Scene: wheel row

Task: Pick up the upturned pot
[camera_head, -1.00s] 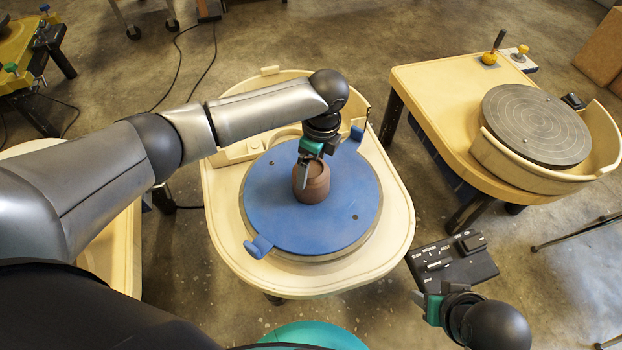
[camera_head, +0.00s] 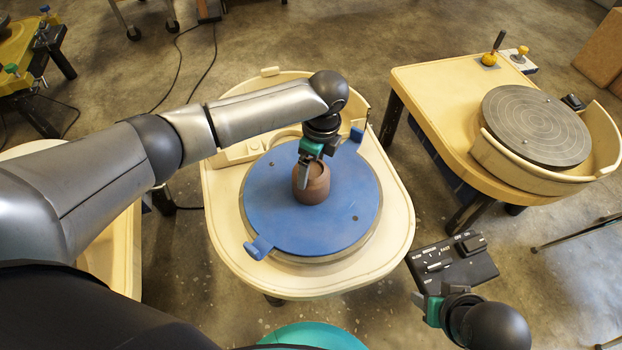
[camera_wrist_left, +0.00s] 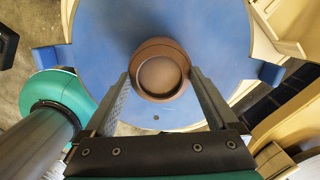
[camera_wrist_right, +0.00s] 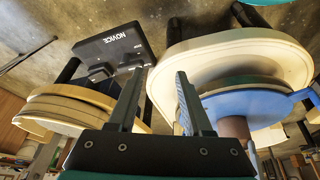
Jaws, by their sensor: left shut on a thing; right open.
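The upturned pot (camera_head: 312,186) is small, brown and round. It sits near the middle of the blue disc (camera_head: 270,205) on the centre wheel. My left gripper (camera_head: 310,174) reaches it from above and is shut on it. In the left wrist view, the pot (camera_wrist_left: 160,76) lies between the two finger tips, its round recessed top facing the camera. The pot shows no clear gap from the disc. The pot's side (camera_wrist_right: 234,128) also shows in the right wrist view. My right gripper (camera_head: 428,304) is open and empty at the lower right of the head view.
The centre wheel's cream tray (camera_head: 228,225) surrounds the disc. A black control box (camera_head: 455,264) marked NOVICE sits at its right, near my right gripper. Another wheel with a grey head (camera_head: 535,125) stands at the right. Bare floor lies between the wheels.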

